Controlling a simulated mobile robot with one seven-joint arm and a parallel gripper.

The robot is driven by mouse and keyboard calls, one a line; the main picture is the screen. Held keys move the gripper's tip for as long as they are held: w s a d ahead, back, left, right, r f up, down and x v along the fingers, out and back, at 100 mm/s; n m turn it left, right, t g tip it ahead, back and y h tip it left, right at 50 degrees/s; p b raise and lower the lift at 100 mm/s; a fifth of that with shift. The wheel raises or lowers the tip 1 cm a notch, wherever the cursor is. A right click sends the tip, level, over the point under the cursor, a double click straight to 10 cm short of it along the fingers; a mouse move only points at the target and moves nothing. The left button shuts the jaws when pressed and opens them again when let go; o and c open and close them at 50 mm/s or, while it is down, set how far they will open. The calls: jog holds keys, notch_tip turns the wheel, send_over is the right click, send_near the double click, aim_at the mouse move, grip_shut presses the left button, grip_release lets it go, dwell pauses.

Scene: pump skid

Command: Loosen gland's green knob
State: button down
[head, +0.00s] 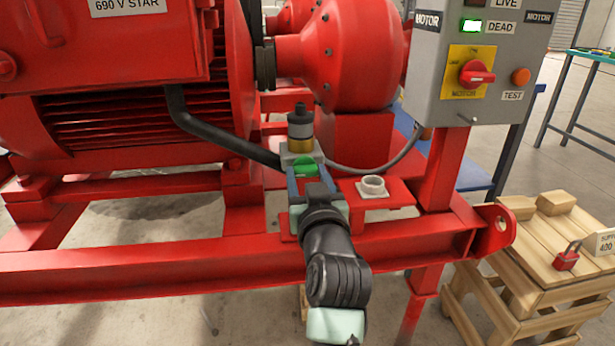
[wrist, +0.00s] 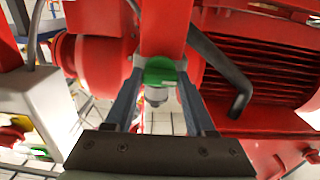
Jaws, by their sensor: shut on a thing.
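The green knob (head: 305,166) sits on the front of a small grey block (head: 296,149), below a black and brass gland (head: 300,128) that stands upright. My gripper (head: 307,176) reaches up to it from the front, one finger on each side. In the wrist view my gripper (wrist: 160,72) has its fingertips at the two sides of the green knob (wrist: 160,75), shut on it. A grey metal part shows below the knob there. The fingers partly hide the block.
A black cable (head: 215,135) runs from the red motor toward the gland block. A grey ring fitting (head: 373,186) is on a red plate to the right. The grey switch box (head: 480,65) stands at the right. A red beam (head: 150,269) crosses in front.

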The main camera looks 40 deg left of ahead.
jog(key=shift+c, duration=1.2)
grip_release()
jog(key=p+v, duration=0.2)
jog(key=v, duration=1.1)
jog(key=shift+a, duration=0.1)
